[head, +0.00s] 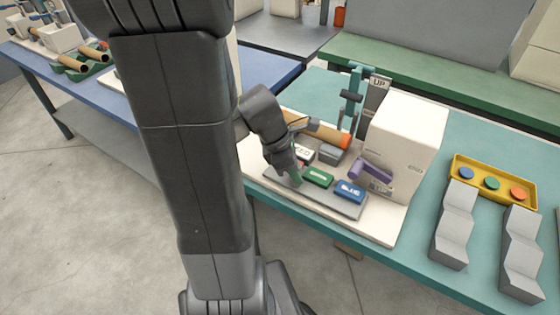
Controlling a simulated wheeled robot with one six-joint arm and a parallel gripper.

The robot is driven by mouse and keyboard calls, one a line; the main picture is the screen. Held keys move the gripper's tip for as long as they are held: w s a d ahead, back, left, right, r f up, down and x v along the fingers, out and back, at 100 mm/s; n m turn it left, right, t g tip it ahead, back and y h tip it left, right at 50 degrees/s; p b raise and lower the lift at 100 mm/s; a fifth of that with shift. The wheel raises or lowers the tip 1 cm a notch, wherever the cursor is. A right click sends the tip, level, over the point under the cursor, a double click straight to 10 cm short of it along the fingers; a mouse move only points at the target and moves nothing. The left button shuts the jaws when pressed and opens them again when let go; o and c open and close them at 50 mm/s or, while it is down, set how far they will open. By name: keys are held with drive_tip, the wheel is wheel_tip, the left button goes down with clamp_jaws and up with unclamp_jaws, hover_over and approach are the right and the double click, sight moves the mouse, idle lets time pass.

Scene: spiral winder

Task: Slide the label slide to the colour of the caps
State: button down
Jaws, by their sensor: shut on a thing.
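My gripper (296,178) points down at the left part of a grey plate (330,204) on the cream machine base. It is shut on a small part that I take to be the label slide; the fingers hide most of it. On the plate, a green label block (318,177) is just right of my gripper and a blue label block (349,191) is further right. A pale lettered block (304,153) shows behind my gripper. A tan roll (318,130) behind has an orange cap (344,141) at its right end.
A purple lever (371,170) is on the white machine housing (408,140), beside a teal post and an "UP" sign (379,82). A yellow tray (493,177) at right holds blue, green and orange discs. Two grey stepped blocks (455,225) stand in front of it.

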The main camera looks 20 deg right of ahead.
drive_tip(key=shift+s+d, duration=0.25)
drive_tip(key=shift+s, duration=0.05)
drive_tip(key=c, duration=1.1)
unclamp_jaws()
drive_tip(key=shift+s+d, duration=0.15)
drive_tip(key=shift+s, duration=0.05)
drive_tip(key=shift+c, duration=0.2)
drive_tip(key=shift+w, duration=0.1)
drive_tip(key=shift+r, duration=0.35)
drive_tip(key=p+v, duration=0.2)
drive_tip(key=v, duration=1.1)
drive_tip(key=shift+a+p, duration=0.25)
drive_tip(key=shift+p, duration=0.15)
drive_tip(key=shift+f, duration=0.1)
